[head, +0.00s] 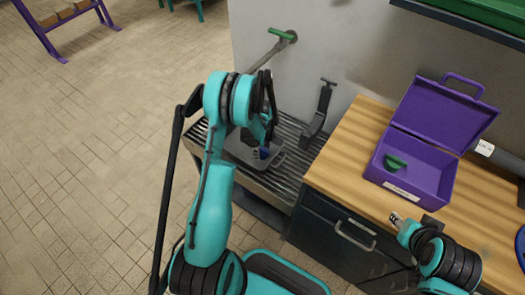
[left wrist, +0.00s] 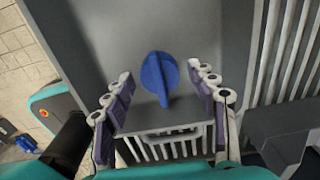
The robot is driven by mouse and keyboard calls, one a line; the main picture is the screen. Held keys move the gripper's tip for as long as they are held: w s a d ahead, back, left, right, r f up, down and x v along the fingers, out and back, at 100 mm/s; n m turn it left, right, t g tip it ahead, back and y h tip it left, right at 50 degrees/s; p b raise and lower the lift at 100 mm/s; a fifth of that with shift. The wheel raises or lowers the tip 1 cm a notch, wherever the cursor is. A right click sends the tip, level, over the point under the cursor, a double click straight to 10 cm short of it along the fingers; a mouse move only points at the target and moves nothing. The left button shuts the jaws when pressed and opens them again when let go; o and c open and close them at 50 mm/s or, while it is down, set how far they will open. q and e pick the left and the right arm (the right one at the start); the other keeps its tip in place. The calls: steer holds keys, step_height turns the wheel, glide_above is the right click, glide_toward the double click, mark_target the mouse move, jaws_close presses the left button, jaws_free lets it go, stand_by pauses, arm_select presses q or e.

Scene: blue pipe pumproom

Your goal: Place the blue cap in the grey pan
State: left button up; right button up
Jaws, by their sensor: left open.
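The blue cap (left wrist: 158,78), round with a raised ridge, shows in the left wrist view over the grey floor of the pan (left wrist: 195,25). I cannot tell whether it touches the floor. My left gripper (left wrist: 159,72) is open, with one finger on each side of the cap and visible gaps. In the head view the grey pan (head: 238,151) sits on a slatted bench, and the cap (head: 264,153) is a small blue patch partly hidden by my left gripper (head: 263,137).
The slatted bench (head: 285,188) stands against the wall. A wooden counter (head: 340,160) with drawers adjoins it on the right. An open purple box (head: 440,190) holding a green piece (head: 395,163) stands on the counter. Tiled floor at left is mostly clear.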

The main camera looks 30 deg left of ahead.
mark_target(263, 150)
arm_select(q)
step_height(263, 150, up, 11)
steer(key=p, duration=0.3)
steer(key=shift+p, duration=0.4)
arm_select(e)
step_height(263, 150, up, 4)
steer(key=shift+r, duration=0.15)
